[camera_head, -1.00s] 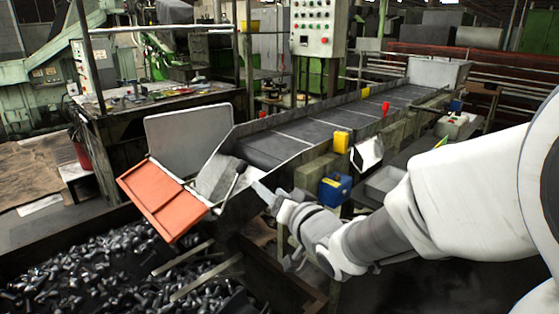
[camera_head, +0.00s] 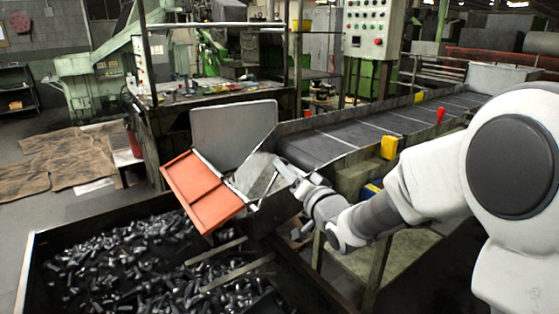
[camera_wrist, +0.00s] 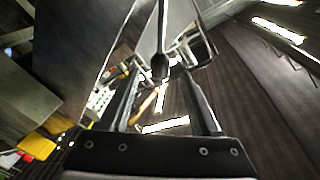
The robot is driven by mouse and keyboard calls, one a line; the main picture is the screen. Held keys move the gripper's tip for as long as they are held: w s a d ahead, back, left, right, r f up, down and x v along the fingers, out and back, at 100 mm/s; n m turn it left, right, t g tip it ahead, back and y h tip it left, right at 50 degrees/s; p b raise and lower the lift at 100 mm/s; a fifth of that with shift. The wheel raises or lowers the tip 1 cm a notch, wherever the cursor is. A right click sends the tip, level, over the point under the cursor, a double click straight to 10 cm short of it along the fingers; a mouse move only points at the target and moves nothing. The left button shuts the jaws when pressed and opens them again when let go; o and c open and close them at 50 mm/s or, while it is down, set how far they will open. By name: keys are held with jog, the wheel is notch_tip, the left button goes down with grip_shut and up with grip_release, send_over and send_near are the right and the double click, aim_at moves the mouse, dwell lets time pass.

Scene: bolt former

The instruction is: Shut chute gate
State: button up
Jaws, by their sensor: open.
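The chute's end has an orange gate panel (camera_head: 203,190), tilted outward and down over the bolt bin, beside an upright grey plate (camera_head: 233,132). My gripper (camera_head: 284,172) is at the right side of the chute mouth (camera_head: 258,176). In the wrist view my gripper (camera_wrist: 161,78) is open, with its two dark fingers apart. A dark rod with a rounded end (camera_wrist: 160,66) shows between the fingers, with gaps on both sides. I cannot tell how deep it lies between them. In the head view the gripper hides this spot.
The bin (camera_head: 30,268) full of dark bolts lies below the chute. The conveyor (camera_head: 345,143) runs back to the right, with yellow (camera_head: 389,147) and red fittings along its side. A control box (camera_head: 367,28) stands behind it.

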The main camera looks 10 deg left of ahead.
jog(key=x, duration=0.8)
jog(key=shift+c, duration=0.3)
grip_shut()
jog(key=shift+d, duration=0.1)
dwell(0.9)
